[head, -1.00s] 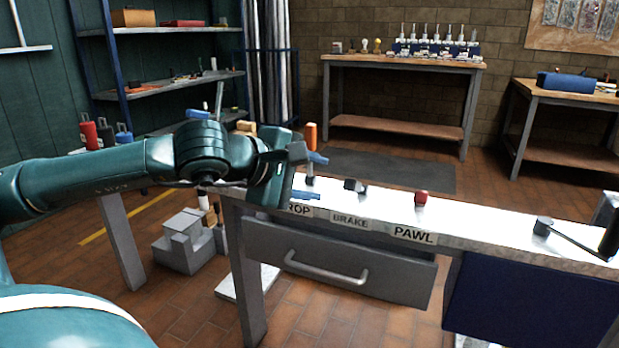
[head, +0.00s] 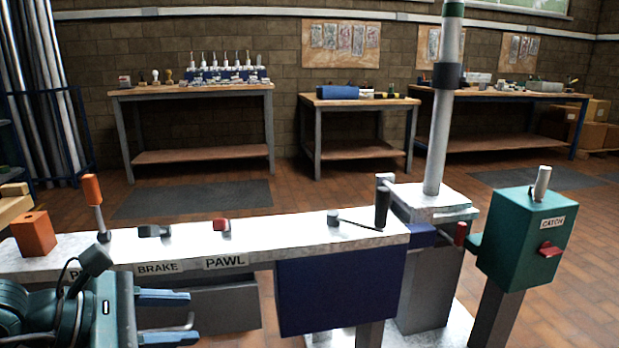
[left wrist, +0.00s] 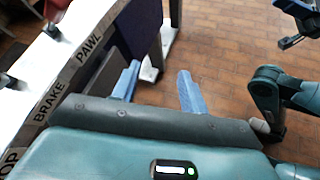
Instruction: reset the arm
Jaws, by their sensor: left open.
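My left gripper (head: 192,318) is at the lower left of the head view, in front of the bench's drawer side and below the BRAKE and PAWL labels. Its two blue fingers are apart with nothing between them. In the left wrist view the fingers (left wrist: 158,72) are spread over open floor beside the bench. Teal and dark arm parts at the right edge of that view look like my other arm; its jaws are too small to read. It is not in the head view.
The bench (head: 290,236) carries an orange-handled lever (head: 93,192), a grey brake piece (head: 154,231), a red pawl knob (head: 221,225) and a crank (head: 381,202). A mast (head: 444,110) stands at its right end, beside a green CATCH box (head: 522,240).

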